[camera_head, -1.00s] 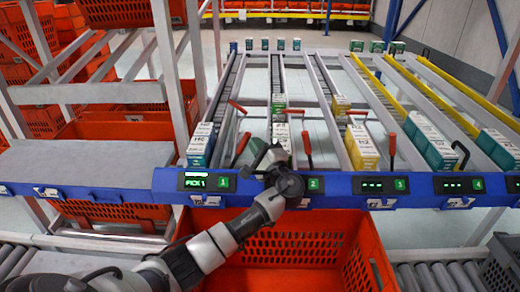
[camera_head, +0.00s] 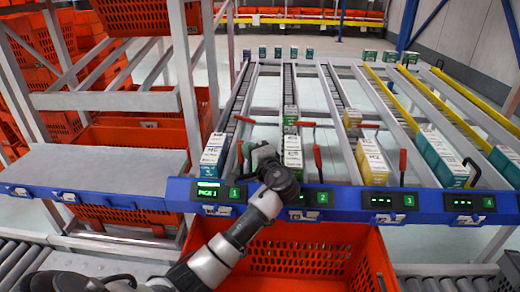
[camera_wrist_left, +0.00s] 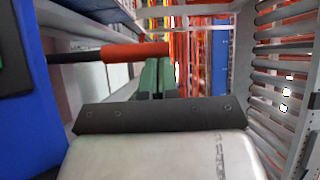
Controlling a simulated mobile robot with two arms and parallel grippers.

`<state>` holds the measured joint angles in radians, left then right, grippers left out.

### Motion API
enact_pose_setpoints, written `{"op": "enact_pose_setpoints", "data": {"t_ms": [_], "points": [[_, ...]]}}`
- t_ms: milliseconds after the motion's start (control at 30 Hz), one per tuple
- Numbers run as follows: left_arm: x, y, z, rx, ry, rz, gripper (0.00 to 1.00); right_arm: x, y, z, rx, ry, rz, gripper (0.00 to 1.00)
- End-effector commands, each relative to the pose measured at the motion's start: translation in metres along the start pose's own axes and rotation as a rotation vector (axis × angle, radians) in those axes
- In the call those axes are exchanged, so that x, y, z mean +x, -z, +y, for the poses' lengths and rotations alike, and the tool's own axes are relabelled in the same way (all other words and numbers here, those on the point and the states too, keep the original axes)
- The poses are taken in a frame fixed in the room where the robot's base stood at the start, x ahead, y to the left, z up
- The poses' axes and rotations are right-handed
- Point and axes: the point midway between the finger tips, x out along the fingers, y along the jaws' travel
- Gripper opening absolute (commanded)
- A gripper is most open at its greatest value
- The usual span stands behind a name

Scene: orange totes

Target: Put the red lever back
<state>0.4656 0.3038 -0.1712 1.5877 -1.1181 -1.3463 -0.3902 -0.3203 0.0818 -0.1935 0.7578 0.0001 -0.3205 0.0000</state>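A red-handled lever (camera_head: 240,151) stands at the front end of the leftmost lane, behind the panel marked 1 (camera_head: 222,193). My left gripper (camera_head: 258,153) is just to the right of this lever, above the blue front rail (camera_head: 345,207). My right gripper is in neither view.
More red levers stand at the neighbouring lanes (camera_head: 317,158) (camera_head: 402,161). White-green boxes (camera_head: 212,156) (camera_head: 292,153) and a yellow box (camera_head: 371,160) sit in the lanes. An orange tote (camera_head: 300,262) is below the rail. A bare grey shelf (camera_head: 95,165) is at left.

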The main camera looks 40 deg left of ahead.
Motion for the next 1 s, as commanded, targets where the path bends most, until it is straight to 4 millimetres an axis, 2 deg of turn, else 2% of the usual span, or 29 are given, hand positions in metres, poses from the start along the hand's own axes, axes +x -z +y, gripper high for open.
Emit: {"op": "enact_pose_setpoints", "data": {"t_ms": [167,500,1000], "points": [[0.009,-0.014,-0.006,-0.107,-0.074,0.000,0.00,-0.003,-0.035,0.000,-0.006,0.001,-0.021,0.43],[0.020,-0.030,-0.005,-0.229,-0.158,0.001,0.00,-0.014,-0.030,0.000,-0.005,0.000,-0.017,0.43],[0.023,-0.034,-0.003,-0.251,-0.173,-0.002,0.00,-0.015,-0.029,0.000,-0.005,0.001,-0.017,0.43]]}}
